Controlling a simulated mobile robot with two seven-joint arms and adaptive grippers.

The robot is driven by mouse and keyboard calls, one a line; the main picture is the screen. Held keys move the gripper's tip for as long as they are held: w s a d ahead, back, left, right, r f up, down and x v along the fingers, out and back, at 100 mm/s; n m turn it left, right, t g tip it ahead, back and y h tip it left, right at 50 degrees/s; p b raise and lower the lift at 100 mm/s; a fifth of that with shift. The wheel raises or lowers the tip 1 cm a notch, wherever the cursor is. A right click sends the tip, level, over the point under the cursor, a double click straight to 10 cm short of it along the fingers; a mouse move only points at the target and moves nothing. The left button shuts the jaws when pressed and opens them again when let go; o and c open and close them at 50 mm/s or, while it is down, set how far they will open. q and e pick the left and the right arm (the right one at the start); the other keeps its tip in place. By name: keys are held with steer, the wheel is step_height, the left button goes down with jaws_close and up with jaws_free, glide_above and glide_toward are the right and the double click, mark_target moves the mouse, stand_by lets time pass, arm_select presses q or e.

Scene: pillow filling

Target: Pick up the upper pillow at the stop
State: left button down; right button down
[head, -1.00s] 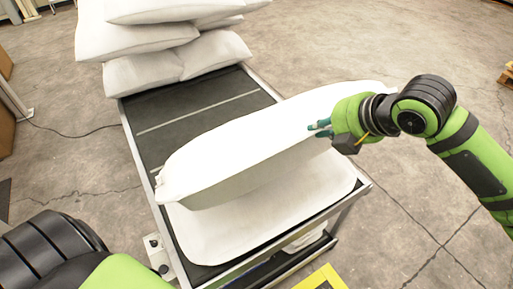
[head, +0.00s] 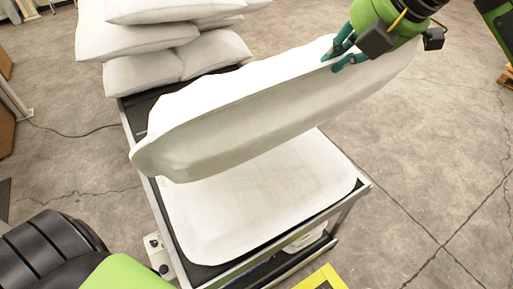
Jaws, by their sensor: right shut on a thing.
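The upper pillow (head: 270,115) is white and hangs tilted above the conveyor, its right end higher than its left. My right gripper (head: 338,60) is shut on its upper edge, right of the middle. The lower pillow (head: 262,195) lies flat at the near end of the conveyor (head: 150,215), with a clear gap under the raised pillow. The left end of the raised pillow hangs over the conveyor's left rail. Of my left arm only dark and green links show at the lower left; its gripper is out of view.
Several white pillows (head: 135,40) are stacked at the far end of the conveyor. The raised pillow hides most of the belt's middle.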

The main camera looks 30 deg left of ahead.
steer(key=shift+g+h, duration=0.4)
steer(key=shift+h, duration=0.4)
steer(key=shift+r, duration=2.4)
steer(key=shift+s+a+r+h, duration=0.1)
steer(key=shift+r+h, duration=0.3)
steer(key=shift+r, duration=0.35)
steer(key=shift+r+g, duration=0.3)
steer(key=shift+r, duration=0.25)
steer(key=shift+r+h, duration=0.5)
